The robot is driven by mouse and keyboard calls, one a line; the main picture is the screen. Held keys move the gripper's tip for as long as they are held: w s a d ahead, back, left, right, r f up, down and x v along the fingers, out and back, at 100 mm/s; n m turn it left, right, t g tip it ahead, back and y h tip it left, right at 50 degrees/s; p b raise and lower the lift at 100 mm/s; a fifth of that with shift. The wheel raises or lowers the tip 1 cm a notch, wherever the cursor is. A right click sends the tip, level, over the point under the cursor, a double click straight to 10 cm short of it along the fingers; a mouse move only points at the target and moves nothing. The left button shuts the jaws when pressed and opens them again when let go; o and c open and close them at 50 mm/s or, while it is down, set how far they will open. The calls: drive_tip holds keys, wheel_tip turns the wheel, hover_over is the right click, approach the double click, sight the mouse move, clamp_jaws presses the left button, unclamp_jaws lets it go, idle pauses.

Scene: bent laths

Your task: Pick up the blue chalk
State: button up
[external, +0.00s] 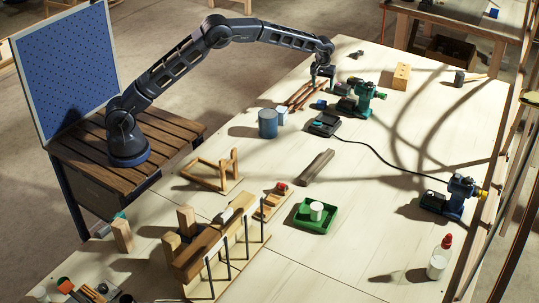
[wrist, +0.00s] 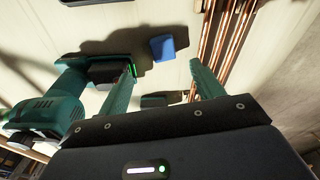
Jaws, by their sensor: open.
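The blue chalk (wrist: 161,48) shows in the wrist view as a small blue block on the pale tabletop, just beyond and between my fingertips. In the external view the small blue piece (external: 320,104) lies below my gripper, beside the green machine. My gripper (wrist: 163,68) has its two teal fingers spread apart with nothing held between them. In the external view my gripper (external: 322,84) hangs above the table at the far side; its fingertips are too small there to judge their height.
Copper-brown rods (wrist: 232,45) lie right of the chalk in the wrist view. A green machine (external: 362,98) stands close to the right in the external view. A blue-grey cylinder (external: 268,123) and a pale blue cube (external: 282,115) stand nearer. A black cable crosses the table.

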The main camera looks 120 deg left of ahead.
sight(322, 102)
drive_tip(key=f, duration=0.3)
drive_tip(key=a+f, duration=0.1)
drive_tip(key=f, duration=0.3)
drive_tip(key=a+f, duration=0.1)
drive_tip(key=f, duration=0.3)
drive_tip(key=shift+s, duration=0.4)
drive_tip(key=c, duration=1.1)
